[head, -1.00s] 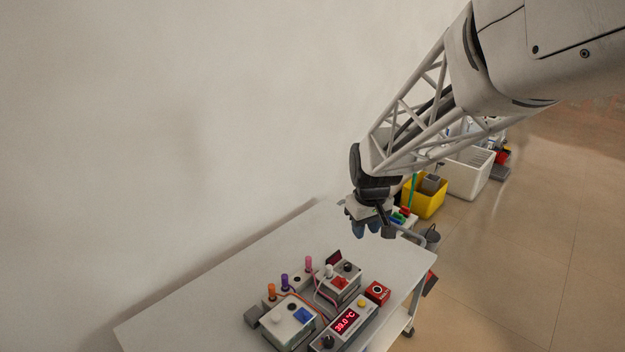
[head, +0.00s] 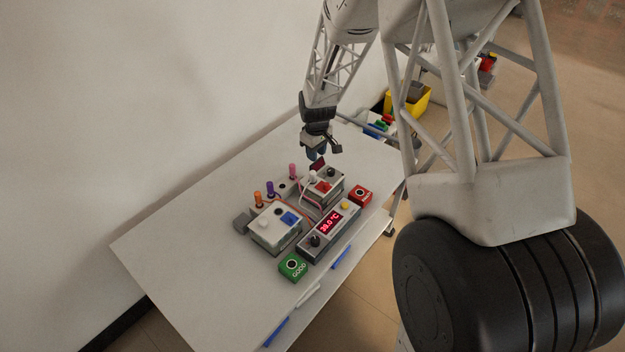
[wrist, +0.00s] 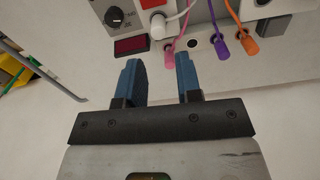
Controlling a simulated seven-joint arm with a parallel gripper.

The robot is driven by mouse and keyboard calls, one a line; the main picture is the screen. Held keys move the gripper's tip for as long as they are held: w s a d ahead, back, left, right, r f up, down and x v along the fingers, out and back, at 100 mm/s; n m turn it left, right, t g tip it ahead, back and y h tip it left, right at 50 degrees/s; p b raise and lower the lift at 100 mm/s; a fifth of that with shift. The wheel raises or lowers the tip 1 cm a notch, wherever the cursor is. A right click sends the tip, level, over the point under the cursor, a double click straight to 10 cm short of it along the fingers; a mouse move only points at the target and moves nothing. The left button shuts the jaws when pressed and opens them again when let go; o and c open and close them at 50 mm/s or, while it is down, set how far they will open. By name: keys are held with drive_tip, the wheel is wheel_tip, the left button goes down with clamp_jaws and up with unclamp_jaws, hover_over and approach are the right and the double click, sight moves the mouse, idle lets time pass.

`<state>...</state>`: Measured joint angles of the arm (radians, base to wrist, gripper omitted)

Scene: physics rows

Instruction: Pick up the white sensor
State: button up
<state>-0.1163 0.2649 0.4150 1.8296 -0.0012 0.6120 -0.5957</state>
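The white sensor (wrist: 158,25) is a small white plug with a white cable. It stands on the grey-white box with a red panel and black knob (wrist: 123,16), at the top of the wrist view. It also shows in the head view (head: 312,176), below my fingers. My gripper (wrist: 159,75) has two blue fingers spread apart with nothing between them. In the wrist view the sensor lies ahead of the gap between the fingertips, apart from them. In the head view my gripper (head: 316,154) hangs close above the back of the boxes.
Pink (wrist: 169,55), purple (wrist: 247,43) and orange (wrist: 276,56) plugs stand in a row beside the white one. A temperature display (head: 330,222), a red button box (head: 360,195) and a green GOOD box (head: 293,267) stand nearby. The table's left side (head: 180,235) is clear.

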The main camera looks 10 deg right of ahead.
hover_over(313, 172)
drive_tip(key=shift+n, duration=0.4)
drive_tip(key=f, duration=0.6)
drive_tip(key=shift+w+a+f, duration=0.1)
drive_tip(key=shift+a, duration=0.15)
drive_tip(key=shift+f, duration=1.3)
drive_tip(key=shift+f, duration=0.15)
drive_tip(key=shift+d+f, duration=0.2)
drive_tip(key=shift+f, duration=2.25)
drive_tip(key=c, duration=0.5)
drive_tip(key=shift+c, duration=0.3)
